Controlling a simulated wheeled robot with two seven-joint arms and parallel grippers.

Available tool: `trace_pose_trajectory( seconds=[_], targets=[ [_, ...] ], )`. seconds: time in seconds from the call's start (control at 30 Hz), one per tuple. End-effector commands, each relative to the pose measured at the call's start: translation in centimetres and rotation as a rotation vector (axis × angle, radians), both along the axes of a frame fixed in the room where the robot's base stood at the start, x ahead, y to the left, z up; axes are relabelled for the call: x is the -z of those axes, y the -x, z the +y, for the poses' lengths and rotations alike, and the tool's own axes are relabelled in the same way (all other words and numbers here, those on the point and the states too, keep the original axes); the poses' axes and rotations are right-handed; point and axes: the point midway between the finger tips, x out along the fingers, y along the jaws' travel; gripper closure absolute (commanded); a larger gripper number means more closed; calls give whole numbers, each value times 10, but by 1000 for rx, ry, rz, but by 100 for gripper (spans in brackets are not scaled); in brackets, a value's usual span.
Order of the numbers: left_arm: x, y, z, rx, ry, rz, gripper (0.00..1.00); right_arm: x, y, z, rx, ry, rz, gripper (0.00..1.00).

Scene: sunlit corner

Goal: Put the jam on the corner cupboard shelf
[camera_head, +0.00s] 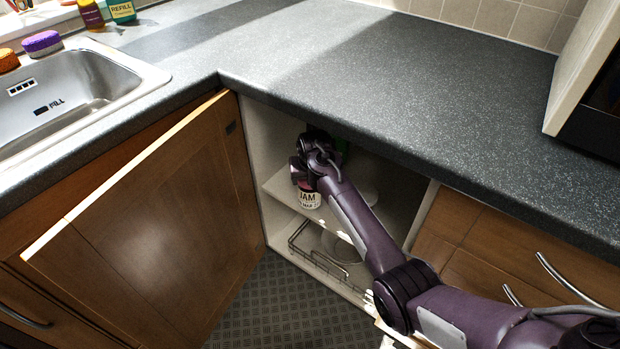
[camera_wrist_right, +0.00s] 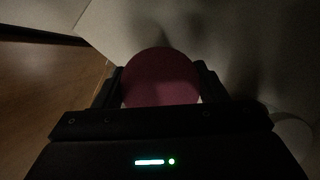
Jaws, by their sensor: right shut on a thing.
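The jam jar (camera_head: 309,198), with a white label reading JAM and a dark red lid, is at the front of the corner cupboard shelf (camera_head: 281,187). My right gripper (camera_head: 304,180) is shut on the jar from above, inside the open cupboard. In the right wrist view the round lid (camera_wrist_right: 161,78) sits between the fingers of my right gripper (camera_wrist_right: 160,88). I cannot tell whether the jar's base touches the shelf. My left gripper is not in view.
The cupboard door (camera_head: 150,230) stands open at the left. The grey worktop (camera_head: 400,90) overhangs the opening. A wire rack (camera_head: 318,258) is on the lower level.

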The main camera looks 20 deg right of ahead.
Motion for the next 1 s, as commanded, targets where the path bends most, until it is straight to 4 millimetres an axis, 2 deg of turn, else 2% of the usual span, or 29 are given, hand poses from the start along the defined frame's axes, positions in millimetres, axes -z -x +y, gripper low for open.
trace_pose_trajectory(
  seconds=[0.37,0.4,0.53,0.83,0.93,1.0],
  targets=[
    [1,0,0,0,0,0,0,3,-1,0,-1,1,-3,83],
    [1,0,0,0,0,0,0,4,0,0,-1,1,-2,29],
    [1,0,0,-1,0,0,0,4,0,0,0,0,-1,13],
    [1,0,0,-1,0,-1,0,2,0,1,0,-1,-2,13],
    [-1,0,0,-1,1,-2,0,-4,0,0,1,-1,-2,13],
    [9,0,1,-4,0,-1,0,-14,4,1,0,-1,-3,13]
  ],
)
